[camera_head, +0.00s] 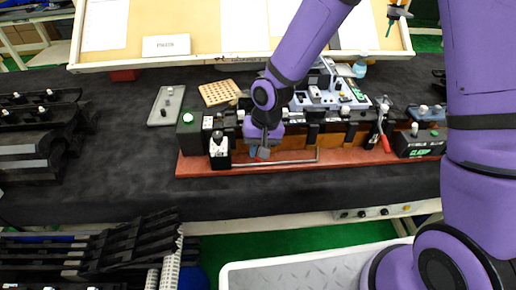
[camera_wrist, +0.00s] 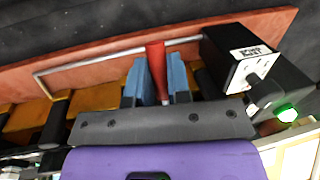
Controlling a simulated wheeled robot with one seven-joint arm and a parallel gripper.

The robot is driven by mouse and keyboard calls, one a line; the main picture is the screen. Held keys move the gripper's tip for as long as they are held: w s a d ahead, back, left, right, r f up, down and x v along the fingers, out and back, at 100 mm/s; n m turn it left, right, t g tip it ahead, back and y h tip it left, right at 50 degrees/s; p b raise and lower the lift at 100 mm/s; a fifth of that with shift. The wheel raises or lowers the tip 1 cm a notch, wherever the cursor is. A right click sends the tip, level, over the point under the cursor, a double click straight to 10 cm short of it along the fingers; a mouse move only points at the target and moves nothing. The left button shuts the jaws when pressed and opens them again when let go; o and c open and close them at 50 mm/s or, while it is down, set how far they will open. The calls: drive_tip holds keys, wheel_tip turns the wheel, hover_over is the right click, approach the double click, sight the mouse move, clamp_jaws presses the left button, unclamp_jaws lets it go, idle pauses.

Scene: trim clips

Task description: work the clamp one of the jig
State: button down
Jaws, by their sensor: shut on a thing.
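My gripper (camera_head: 262,151) is at the left part of the jig, above its red-brown base board (camera_head: 350,158). In the wrist view its two blue fingers (camera_wrist: 157,82) are closed around a red clamp handle (camera_wrist: 156,62), which stands up between them. My gripper and forearm hide this clamp's body in the head view. A second clamp with a red handle (camera_head: 385,143) is farther right on the jig and is not touched.
A black box with a white label (camera_head: 219,150) stands just left of my gripper; it also shows in the wrist view (camera_wrist: 250,66). A thin metal rail (camera_head: 290,162) runs along the board's front. A grey tray (camera_head: 166,106) and a perforated tan block (camera_head: 219,92) lie behind.

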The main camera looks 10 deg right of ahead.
drive_tip(key=shift+r, duration=0.1)
drive_tip(key=r+g, duration=0.1)
drive_tip(key=g, duration=0.2)
drive_tip(key=shift+r, duration=0.4)
drive_tip(key=g, duration=0.1)
drive_tip(key=r+g, duration=0.2)
drive_tip(key=g, duration=0.1)
drive_tip(key=shift+w+m, duration=0.3)
drive_tip(key=shift+m, duration=0.1)
drive_tip(key=g, duration=0.1)
drive_tip(key=w+r+g, duration=0.1)
drive_tip(key=g, duration=0.1)
drive_tip(key=shift+r+y, duration=0.2)
drive_tip(key=shift+y, duration=0.1)
drive_tip(key=shift+w+r+m+g, duration=0.15)
drive_tip(key=shift+w+r+g, duration=0.2)
drive_tip(key=shift+g, duration=0.45)
drive_tip(key=shift+w+r+m+g, duration=0.15)
drive_tip(key=shift+w+r+g, duration=0.15)
drive_tip(key=shift+g, duration=0.5)
drive_tip(key=c, duration=1.1)
unclamp_jaws()
drive_tip(key=shift+w+d, duration=0.1)
